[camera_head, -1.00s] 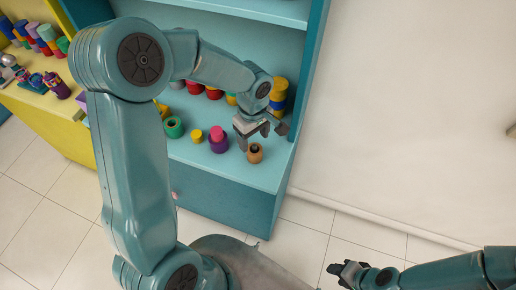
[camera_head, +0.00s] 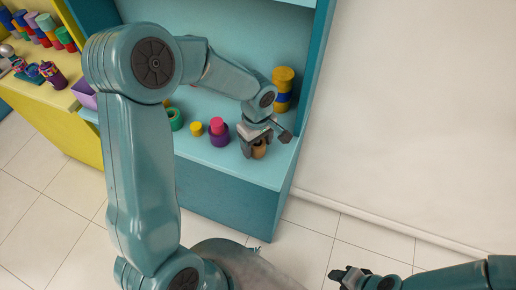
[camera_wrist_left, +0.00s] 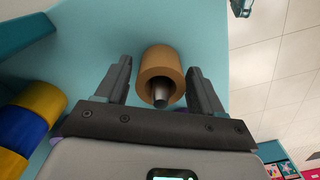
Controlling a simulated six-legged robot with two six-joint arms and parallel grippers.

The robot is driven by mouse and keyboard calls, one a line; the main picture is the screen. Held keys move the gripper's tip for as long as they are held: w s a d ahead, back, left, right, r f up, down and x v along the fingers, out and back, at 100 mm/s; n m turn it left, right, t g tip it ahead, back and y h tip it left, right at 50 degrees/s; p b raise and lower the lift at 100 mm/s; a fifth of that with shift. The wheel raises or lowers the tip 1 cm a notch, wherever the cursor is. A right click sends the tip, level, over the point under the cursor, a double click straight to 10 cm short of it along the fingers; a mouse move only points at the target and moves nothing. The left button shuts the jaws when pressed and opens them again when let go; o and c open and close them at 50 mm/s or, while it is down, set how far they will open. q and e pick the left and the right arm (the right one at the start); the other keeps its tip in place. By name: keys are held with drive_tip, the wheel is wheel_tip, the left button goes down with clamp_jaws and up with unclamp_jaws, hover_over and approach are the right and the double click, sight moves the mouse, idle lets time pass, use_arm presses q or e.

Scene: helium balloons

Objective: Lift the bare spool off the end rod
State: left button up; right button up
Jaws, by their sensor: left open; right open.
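The bare spool (camera_wrist_left: 161,62) is a tan-brown cylinder with a hole, in the left wrist view. The grey tip of the end rod (camera_wrist_left: 160,93) shows in its hole. In the head view the spool (camera_head: 260,150) is partly hidden by my left gripper (camera_head: 256,146) at the right front of the teal shelf. My left gripper is open, with a finger on either side of the spool; visible gaps separate them in the wrist view. My right gripper (camera_head: 347,273) is open and empty, low over the floor, far from the shelf.
Left of the spool stand a purple spool (camera_head: 218,138) with a pink top, a small yellow piece (camera_head: 196,129) and a green spool (camera_head: 175,119). A yellow-and-blue stack (camera_head: 282,88) stands close behind my left wrist. The shelf's side wall (camera_head: 312,90) is to the right.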

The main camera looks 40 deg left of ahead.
use_arm(q)
drive_tip(key=shift+c, duration=0.4)
drive_tip(key=c, duration=1.1)
drive_tip(key=shift+o, duration=0.2)
drive_tip(key=shift+r, duration=0.1)
drive_tip(key=shift+r, duration=0.1)
drive_tip(key=shift+r+p, duration=0.55)
drive_tip(key=shift+r, duration=0.3)
drive_tip(key=shift+r, duration=0.1)
wheel_tip(320, 180, up, 11)
drive_tip(key=p, duration=0.6)
drive_tip(key=shift+p, duration=0.4)
